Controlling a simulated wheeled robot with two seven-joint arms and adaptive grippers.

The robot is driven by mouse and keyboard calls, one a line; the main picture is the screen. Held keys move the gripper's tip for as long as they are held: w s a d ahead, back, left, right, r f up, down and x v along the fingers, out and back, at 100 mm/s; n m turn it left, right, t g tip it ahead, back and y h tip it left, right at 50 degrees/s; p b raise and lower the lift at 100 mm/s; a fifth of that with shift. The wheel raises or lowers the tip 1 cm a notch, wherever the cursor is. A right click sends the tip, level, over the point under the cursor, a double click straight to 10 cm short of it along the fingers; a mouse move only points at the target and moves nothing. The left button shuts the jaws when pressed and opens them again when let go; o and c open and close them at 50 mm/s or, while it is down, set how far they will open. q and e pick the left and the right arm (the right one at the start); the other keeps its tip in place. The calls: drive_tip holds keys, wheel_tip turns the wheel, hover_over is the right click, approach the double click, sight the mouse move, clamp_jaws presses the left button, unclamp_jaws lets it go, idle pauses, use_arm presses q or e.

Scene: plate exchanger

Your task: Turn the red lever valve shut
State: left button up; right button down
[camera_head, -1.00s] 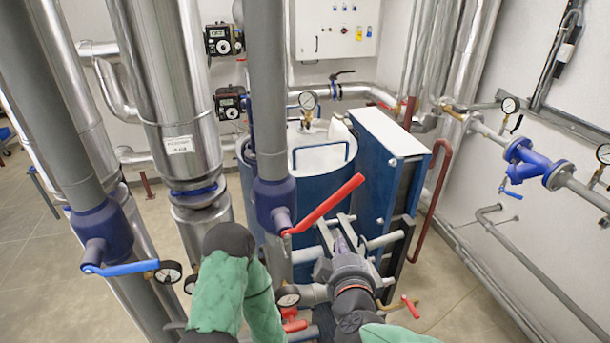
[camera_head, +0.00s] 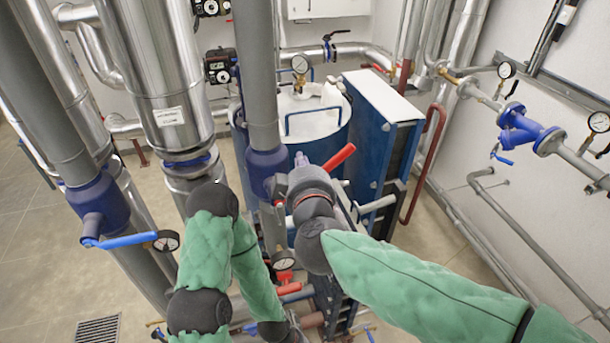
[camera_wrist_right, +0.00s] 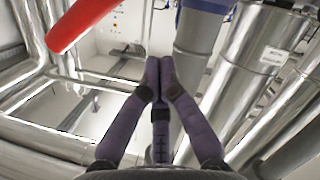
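The red lever (camera_head: 339,157) is on the vertical grey pipe with the dark blue valve body (camera_head: 265,170). In the head view only its outer end shows, pointing up and right. The rest is hidden behind my right gripper (camera_head: 301,159) and wrist. In the right wrist view, the lever (camera_wrist_right: 82,22) crosses the upper left, beside and apart from the fingers. The right gripper (camera_wrist_right: 160,65) has its fingertips together with nothing seen between them. My left arm bends down to the bottom of the head view; its gripper is not visible.
A blue plate exchanger (camera_head: 375,125) and a white-topped tank (camera_head: 312,105) stand behind the lever. A blue lever (camera_head: 120,241) is at left. Smaller red levers (camera_head: 286,277) sit below. Gauged pipes (camera_head: 560,165) run along the right wall.

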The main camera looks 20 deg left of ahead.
drive_tip(key=f, duration=0.1)
drive_tip(key=w+d+f+b, duration=0.1)
drive_tip(key=w+f, duration=0.1)
drive_tip(key=shift+w+d+f, duration=0.1)
drive_tip(key=shift+w+d, duration=0.05)
drive_tip(key=shift+d, duration=0.25)
drive_tip(key=shift+d, duration=0.1)
drive_tip(key=shift+w+d+f+m, duration=0.2)
drive_tip(key=shift+d+f+m, duration=0.05)
drive_tip(key=shift+f+m, duration=0.05)
drive_tip(key=shift+f, duration=0.1)
